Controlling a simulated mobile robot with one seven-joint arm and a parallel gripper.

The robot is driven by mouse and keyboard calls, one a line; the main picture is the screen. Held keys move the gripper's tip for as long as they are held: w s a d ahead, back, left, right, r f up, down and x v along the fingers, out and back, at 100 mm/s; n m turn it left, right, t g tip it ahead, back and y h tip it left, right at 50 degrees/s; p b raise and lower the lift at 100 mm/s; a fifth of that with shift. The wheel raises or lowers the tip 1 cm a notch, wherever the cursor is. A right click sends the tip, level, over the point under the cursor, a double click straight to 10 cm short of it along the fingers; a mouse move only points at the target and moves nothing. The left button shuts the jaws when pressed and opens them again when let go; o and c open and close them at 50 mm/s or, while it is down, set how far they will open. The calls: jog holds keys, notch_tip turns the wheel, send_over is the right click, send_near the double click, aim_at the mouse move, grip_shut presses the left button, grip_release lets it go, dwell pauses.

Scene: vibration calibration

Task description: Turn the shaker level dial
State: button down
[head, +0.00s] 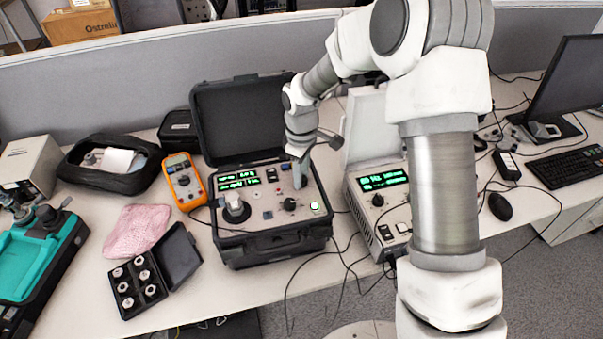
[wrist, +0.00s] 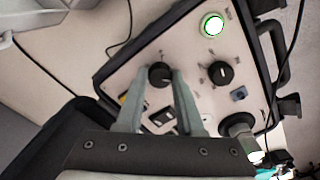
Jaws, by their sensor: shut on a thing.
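The shaker unit is an open black case (head: 270,251) with a pale control panel on the table. My gripper (head: 299,184) reaches down onto the back right of this panel. In the wrist view, my gripper (wrist: 162,82) has its two fingers on either side of a black dial (wrist: 160,70), shut on it. The gripper hides that dial in the head view. A second black dial (wrist: 221,73) sits nearer the panel's front and is free; it also shows in the head view (head: 289,204). The labels are too small to read.
A green-lit button (wrist: 212,25) and a round shaker mount (head: 235,209) share the panel. The raised lid (head: 240,115) stands behind it. A second instrument (head: 377,208) is close on the right. An orange multimeter (head: 184,182) lies left.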

jog(key=c, duration=0.5)
grip_release()
jog(key=shift+r, duration=0.1)
notch_tip(320, 180, up, 17)
jog(key=shift+r+p, duration=0.15)
jog(key=shift+p, duration=0.35)
